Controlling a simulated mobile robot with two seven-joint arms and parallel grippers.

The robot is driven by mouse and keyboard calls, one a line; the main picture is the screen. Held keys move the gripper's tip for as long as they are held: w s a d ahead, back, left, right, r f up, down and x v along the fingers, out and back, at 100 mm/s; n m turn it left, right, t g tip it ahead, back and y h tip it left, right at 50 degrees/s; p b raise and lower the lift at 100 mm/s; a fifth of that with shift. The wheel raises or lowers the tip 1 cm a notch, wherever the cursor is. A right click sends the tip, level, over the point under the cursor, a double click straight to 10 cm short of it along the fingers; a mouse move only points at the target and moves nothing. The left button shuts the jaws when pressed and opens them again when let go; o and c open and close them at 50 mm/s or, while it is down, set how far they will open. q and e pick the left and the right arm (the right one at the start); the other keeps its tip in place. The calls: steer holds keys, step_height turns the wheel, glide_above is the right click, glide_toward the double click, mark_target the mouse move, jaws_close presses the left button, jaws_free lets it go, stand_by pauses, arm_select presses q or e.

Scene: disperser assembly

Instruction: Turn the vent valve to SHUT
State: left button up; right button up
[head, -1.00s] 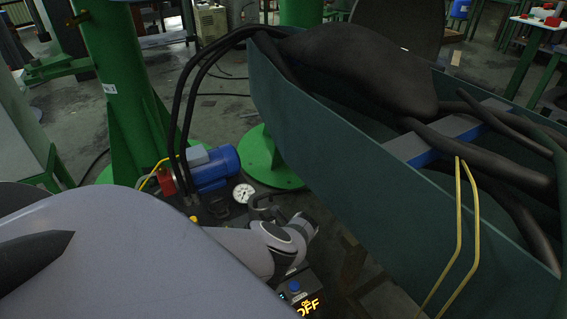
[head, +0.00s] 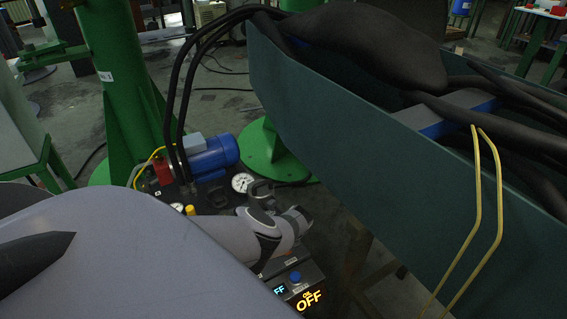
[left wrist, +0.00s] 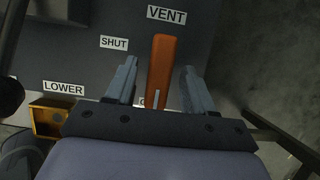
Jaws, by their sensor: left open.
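The vent valve's orange lever (left wrist: 163,62) shows in the left wrist view, below the VENT label (left wrist: 166,15) on a dark panel. It points up the picture, right of the SHUT label (left wrist: 114,43). My left gripper (left wrist: 159,70) is open, with one finger on each side of the lever and a visible gap on both sides. Another label beside the lever's base is mostly hidden by the gripper. In the head view my left arm covers part of the power unit, and I cannot make out the lever. My right gripper is not in view.
A LOWER label (left wrist: 63,88) sits above a yellow-orange box (left wrist: 48,118) at the left wrist view's left. In the head view, a blue motor (head: 212,158), a gauge (head: 242,183) and an OFF display (head: 309,300) surround my arm. A large green trough (head: 350,150) stands to the right.

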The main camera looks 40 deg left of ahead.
arm_select(q)
jaws_close()
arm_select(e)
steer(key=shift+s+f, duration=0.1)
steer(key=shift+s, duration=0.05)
